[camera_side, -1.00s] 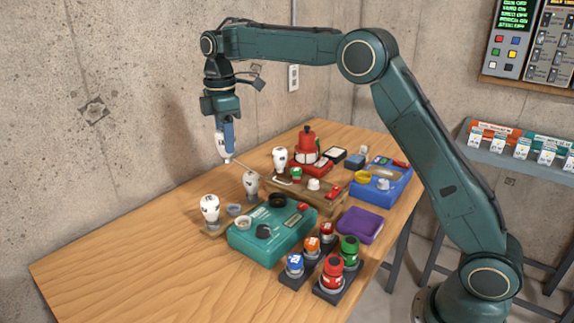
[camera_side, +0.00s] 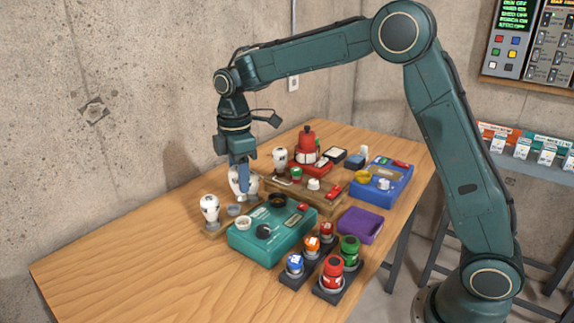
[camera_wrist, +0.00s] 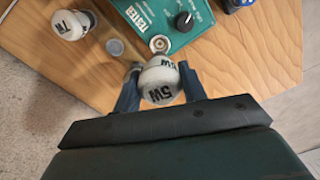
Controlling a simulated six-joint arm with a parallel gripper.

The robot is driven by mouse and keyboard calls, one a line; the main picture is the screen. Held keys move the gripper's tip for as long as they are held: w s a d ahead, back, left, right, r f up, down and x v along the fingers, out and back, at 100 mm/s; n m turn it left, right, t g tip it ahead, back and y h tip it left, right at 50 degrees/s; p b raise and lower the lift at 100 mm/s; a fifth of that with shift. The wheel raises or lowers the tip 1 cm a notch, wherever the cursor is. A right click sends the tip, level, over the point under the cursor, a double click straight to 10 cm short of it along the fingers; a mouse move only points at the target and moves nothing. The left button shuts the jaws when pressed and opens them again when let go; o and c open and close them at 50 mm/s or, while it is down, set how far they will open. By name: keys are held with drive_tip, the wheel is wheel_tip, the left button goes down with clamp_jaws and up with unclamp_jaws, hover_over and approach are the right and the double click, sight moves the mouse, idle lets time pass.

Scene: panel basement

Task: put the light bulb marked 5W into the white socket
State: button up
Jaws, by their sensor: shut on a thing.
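My gripper (camera_wrist: 158,88) is shut on a white bulb marked 5W (camera_wrist: 159,84), with its dark fingers on either side. In the side view, my gripper (camera_side: 242,178) is low behind the teal tester (camera_side: 264,242), and a finger covers part of the white glass (camera_side: 234,180). The white socket (camera_side: 243,222) is a pale ring on the tester's near left corner, in front of the gripper and apart from it. It also shows in the wrist view (camera_wrist: 159,43), just beyond the held bulb. The bulb's base is hidden.
A 7W bulb (camera_wrist: 68,25) stands at one end of a wooden rack (camera_wrist: 128,49), with an empty-looking hole beside it. Coloured capped parts (camera_side: 332,270), a brown stand (camera_side: 325,201) and a purple block (camera_side: 360,225) lie to the right. The left of the table is clear.

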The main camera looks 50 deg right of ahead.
sight(241, 200)
drive_tip(key=shift+f, duration=0.1)
drive_tip(key=shift+f, duration=2.8)
drive_tip(key=shift+f, duration=0.6)
drive_tip(key=o, duration=0.7)
drive_tip(key=shift+r, duration=0.1)
drive_tip(key=shift+r, duration=5.4)
drive_tip(key=shift+s, duration=0.1)
